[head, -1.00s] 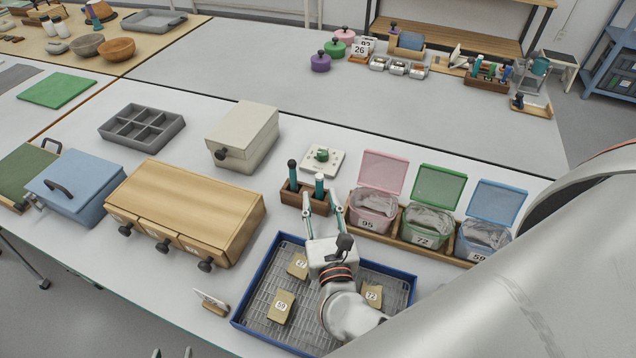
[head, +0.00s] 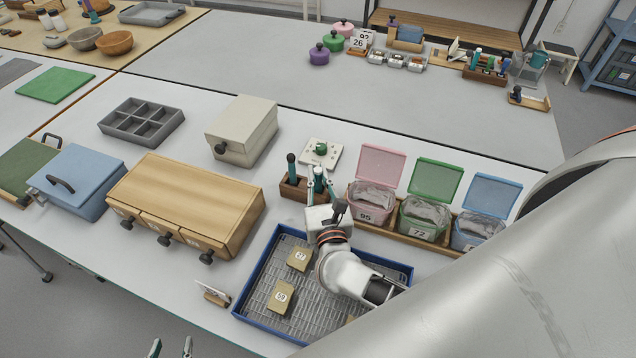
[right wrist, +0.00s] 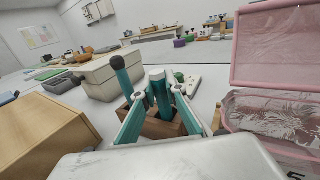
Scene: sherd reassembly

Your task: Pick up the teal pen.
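The teal pen (head: 319,177) stands upright in a brown wooden holder (head: 293,190). A second teal tool with a dark round top (head: 291,166) stands to its left in the same holder. My right gripper (head: 321,182) is at the holder with a finger on each side of the teal pen. In the right wrist view the pen (right wrist: 159,94) is between the fingertips, and the fingers look apart, not closed on it. The pen's lower part is hidden in the holder (right wrist: 165,127). My left gripper (head: 171,349) is open and empty at the bottom edge of the head view.
Pink, green and blue lidded bins (head: 424,218) stand right of the holder. A blue-rimmed tray (head: 257,268) with tagged sherds lies under my right arm. A wooden drawer box (head: 185,195) and a cream box (head: 243,125) are to the left. A white plate with a green knob (head: 321,151) is behind.

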